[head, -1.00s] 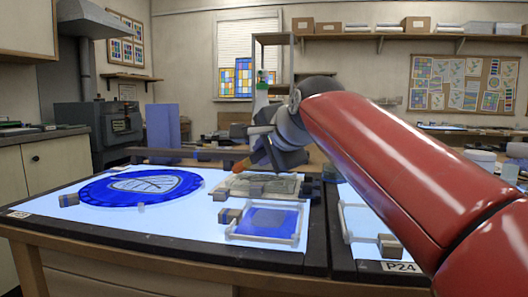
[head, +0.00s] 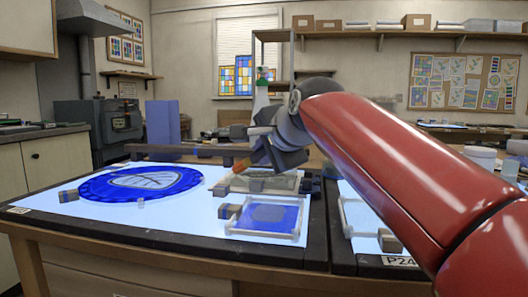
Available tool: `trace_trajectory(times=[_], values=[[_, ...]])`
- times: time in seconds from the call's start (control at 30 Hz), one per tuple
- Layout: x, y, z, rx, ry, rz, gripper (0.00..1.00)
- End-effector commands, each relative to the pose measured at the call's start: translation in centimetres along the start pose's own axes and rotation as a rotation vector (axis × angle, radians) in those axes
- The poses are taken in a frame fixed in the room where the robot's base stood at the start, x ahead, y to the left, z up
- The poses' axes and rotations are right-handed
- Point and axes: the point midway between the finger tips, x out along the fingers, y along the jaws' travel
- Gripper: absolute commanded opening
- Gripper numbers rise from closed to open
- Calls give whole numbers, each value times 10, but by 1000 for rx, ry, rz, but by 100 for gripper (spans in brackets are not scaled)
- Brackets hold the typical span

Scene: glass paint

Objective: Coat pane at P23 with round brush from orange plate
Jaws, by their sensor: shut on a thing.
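My gripper (head: 268,150) is above the back right part of the lit table. It is shut on a thin brush (head: 240,165) with an orange tip, pointing down and left. The fingers are partly hidden by the wrist. A square framed pane (head: 268,217) with blue on it, darker in the middle, lies below and in front of the gripper. A round blue pane (head: 108,186) with a pale leaf shape lies at the left. The label at the left end is too small to read surely. I cannot make out an orange plate.
A grey tray-like piece (head: 258,182) lies behind the square pane, under the brush. Small blocks (head: 68,195) sit by the panes. A second lit table (head: 360,222) labelled P24 stands at the right. A spray bottle (head: 262,90) stands behind.

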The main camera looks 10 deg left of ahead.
Motion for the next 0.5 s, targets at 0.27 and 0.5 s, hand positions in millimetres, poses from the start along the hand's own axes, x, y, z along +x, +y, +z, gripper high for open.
trace_trajectory(times=[0.27,0.5], values=[[0,1,0,0,0,0,0],[-7,8,-10,0,1,1,0]])
